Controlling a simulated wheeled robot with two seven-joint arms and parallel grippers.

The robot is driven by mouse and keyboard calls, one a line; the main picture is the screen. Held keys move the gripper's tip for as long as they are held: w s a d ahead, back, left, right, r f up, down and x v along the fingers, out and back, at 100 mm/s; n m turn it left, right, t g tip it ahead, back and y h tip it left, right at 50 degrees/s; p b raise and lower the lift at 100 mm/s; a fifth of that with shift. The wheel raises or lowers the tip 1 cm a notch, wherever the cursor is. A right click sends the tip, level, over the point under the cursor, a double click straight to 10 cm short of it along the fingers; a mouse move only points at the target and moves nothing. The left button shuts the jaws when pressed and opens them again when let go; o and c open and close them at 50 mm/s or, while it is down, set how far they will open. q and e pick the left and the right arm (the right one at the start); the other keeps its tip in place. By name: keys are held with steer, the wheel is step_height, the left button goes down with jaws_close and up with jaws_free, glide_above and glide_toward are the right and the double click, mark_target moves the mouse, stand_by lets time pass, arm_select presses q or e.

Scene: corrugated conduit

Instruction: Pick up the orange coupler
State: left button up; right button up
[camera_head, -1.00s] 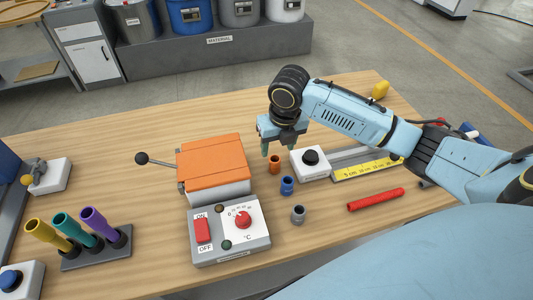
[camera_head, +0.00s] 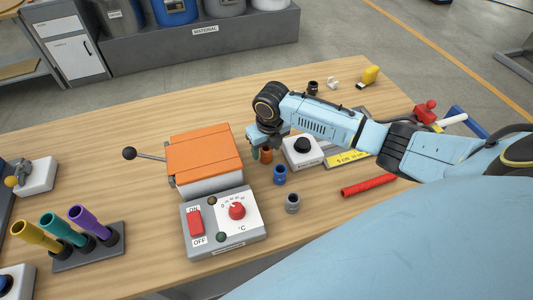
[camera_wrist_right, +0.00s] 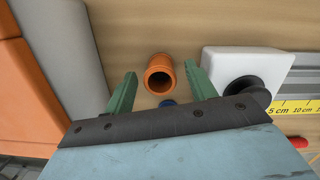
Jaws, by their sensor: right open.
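The orange coupler (camera_head: 266,155) stands upright on the wooden table, between the orange-lidded box and the white block with a black button. In the right wrist view the coupler (camera_wrist_right: 160,74) shows its open end, between and a little beyond my two green fingertips. My right gripper (camera_head: 261,152) is low at the coupler, with open fingers (camera_wrist_right: 158,90) on either side of it, apart from it in the right wrist view. In the head view the gripper partly hides the coupler's upper part. My left gripper is not in view.
A blue coupler (camera_head: 280,175) and a grey coupler (camera_head: 292,203) stand close in front. The orange-lidded box (camera_head: 204,155) is to the left, the white button block (camera_head: 303,150) to the right. A red tube (camera_head: 368,187) lies further right.

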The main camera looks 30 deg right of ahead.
step_height(320, 180, down, 2)
steer(key=shift+w+f, duration=0.1)
steer(key=shift+w, duration=0.05)
steer(key=c, duration=1)
steer(key=shift+c, duration=0.2)
